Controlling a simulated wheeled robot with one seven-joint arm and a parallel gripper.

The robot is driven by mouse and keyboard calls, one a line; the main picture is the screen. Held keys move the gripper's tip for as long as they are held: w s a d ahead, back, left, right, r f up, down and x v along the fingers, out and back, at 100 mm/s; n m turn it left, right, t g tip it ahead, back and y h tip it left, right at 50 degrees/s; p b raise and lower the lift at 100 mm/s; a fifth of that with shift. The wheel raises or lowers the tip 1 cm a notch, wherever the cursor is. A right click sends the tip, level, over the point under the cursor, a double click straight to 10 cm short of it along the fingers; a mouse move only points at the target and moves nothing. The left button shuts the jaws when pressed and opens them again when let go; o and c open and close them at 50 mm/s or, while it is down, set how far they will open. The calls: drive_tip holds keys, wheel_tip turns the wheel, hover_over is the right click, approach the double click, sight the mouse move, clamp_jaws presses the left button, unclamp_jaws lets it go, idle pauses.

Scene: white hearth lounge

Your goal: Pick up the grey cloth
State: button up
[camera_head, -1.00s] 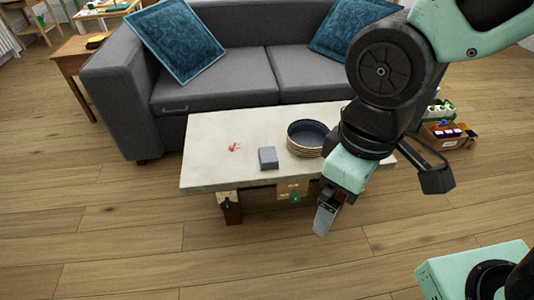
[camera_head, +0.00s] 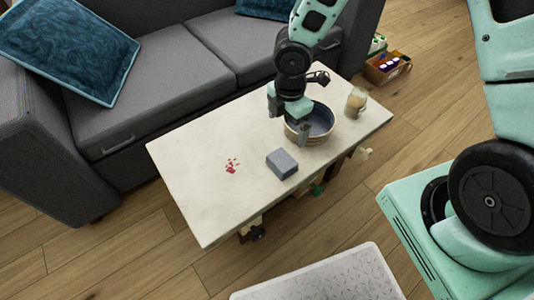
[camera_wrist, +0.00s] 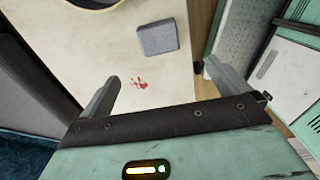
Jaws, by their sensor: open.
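The grey cloth (camera_head: 282,163) is a small folded block lying flat on the pale coffee table (camera_head: 205,215), near its front edge. It also shows near the top of the wrist view (camera_wrist: 157,39), beyond my fingertips. My gripper (camera_head: 288,118) is above the table by the round basket, behind the cloth in the head view. In the wrist view its fingers (camera_wrist: 162,72) are wide apart with nothing between them. The cloth is apart from both fingers.
A round basket (camera_head: 296,136) with a dark inside stands right behind the cloth, and a jar (camera_head: 355,102) stands right of it. Red marks (camera_head: 232,166) are on the tabletop left of the cloth. A grey sofa (camera_head: 150,85) is behind. A pale patterned surface (camera_head: 320,280) is in front.

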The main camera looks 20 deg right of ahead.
sight(282, 159)
drive_tip(key=f+b, duration=0.2)
drive_tip(key=f, duration=0.2)
drive_tip(key=f+b, duration=0.2)
drive_tip(key=f, duration=0.2)
drive_tip(key=f+b, duration=0.1)
drive_tip(key=f, duration=0.3)
drive_tip(key=shift+w+f+b, duration=0.25)
drive_tip(key=shift+f+b, duration=0.1)
drive_tip(key=shift+b, duration=0.05)
wheel_tip(282, 159, down, 5)
drive_tip(key=b, duration=0.3)
drive_tip(key=shift+s+a+f, duration=0.1)
drive_tip(key=c, duration=0.9)
